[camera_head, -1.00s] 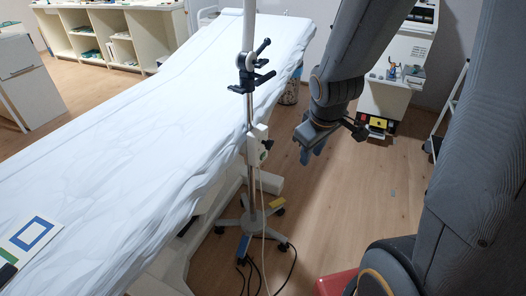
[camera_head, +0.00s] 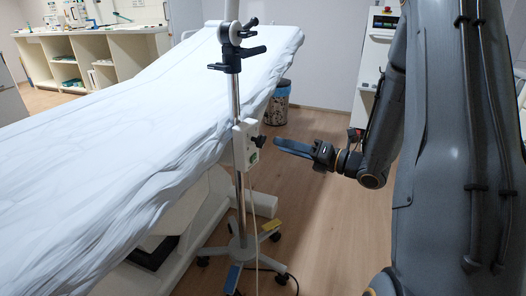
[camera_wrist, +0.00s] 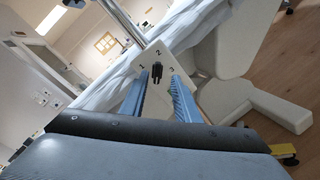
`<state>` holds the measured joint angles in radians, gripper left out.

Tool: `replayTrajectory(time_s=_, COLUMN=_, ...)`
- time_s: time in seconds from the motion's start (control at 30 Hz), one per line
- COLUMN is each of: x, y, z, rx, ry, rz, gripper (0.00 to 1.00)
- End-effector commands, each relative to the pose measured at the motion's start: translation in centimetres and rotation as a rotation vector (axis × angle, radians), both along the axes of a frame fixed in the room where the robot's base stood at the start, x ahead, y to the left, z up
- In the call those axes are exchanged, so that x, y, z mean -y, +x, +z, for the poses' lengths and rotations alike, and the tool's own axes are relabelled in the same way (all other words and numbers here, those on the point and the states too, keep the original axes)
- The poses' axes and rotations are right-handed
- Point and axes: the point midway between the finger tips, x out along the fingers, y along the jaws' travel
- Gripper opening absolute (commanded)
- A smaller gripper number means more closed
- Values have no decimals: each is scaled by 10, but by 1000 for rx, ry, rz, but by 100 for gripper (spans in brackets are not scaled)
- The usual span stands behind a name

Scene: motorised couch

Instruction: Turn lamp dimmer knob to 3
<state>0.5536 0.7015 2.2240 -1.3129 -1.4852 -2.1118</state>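The dimmer is a small white box (camera_head: 240,158) clamped on the lamp pole, with a black knob (camera_head: 259,141) on its right side. In the wrist view its white face (camera_wrist: 150,58) shows a 2 at the top and blurred marks on either side. The black knob (camera_wrist: 157,73) sits upright in the middle of it; its exact setting is too small to tell. My gripper (camera_head: 276,146) points left at the knob, just right of it and seemingly apart. In the wrist view my gripper's blue fingers (camera_wrist: 159,78) are open, one on each side of the knob.
The lamp pole (camera_head: 236,100) carries a black clamp (camera_head: 229,50) and stands on a wheeled base (camera_head: 240,255). The white-covered couch (camera_head: 120,130) lies left behind it. A bin (camera_head: 275,103) stands behind.

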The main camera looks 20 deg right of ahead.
Motion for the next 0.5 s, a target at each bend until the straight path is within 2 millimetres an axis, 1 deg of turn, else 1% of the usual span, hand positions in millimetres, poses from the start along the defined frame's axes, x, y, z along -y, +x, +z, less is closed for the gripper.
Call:
replayTrajectory(time_s=0.03, x=0, y=-1, z=-3, rx=23, ry=-3, rz=12, gripper=29)
replayTrajectory(time_s=0.17, x=-6, y=3, z=-1, rx=50, ry=-7, rz=25, gripper=29)
replayTrajectory(time_s=0.5, x=-42, y=38, z=-1, rx=48, ry=-7, rz=25, gripper=29)
